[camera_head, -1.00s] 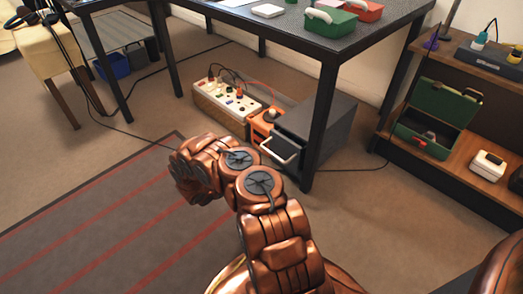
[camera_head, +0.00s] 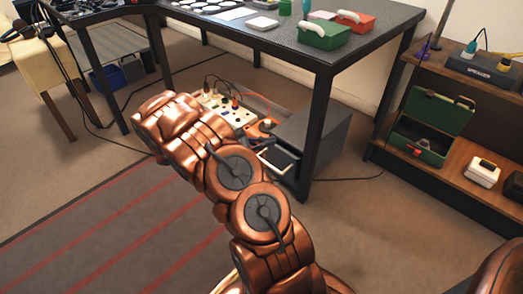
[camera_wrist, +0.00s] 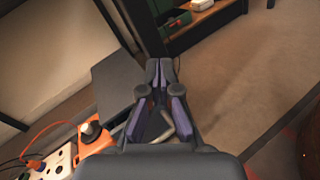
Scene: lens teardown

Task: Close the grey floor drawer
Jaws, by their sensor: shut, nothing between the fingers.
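The grey floor drawer (camera_head: 282,155) sits low in a dark grey cabinet (camera_head: 318,133) under the workbench. It stands partly out, with a pale bar handle on its front and a dark interior showing. My copper arm covers part of the area left of it, and my gripper is hidden in the head view. In the wrist view my gripper (camera_wrist: 158,68) is shut and empty, its fingertips together beside the cabinet (camera_wrist: 122,82). A pale bar, likely the handle (camera_wrist: 182,124), shows below and between the fingers. I cannot tell whether they touch it.
A power strip (camera_head: 233,112) with several plugs and an orange object (camera_head: 262,128) lie left of the cabinet. A black table leg (camera_head: 314,130) stands at the cabinet's front. A shelf (camera_head: 452,165) with a green toolbox (camera_head: 432,125) is to the right. Carpet in front is clear.

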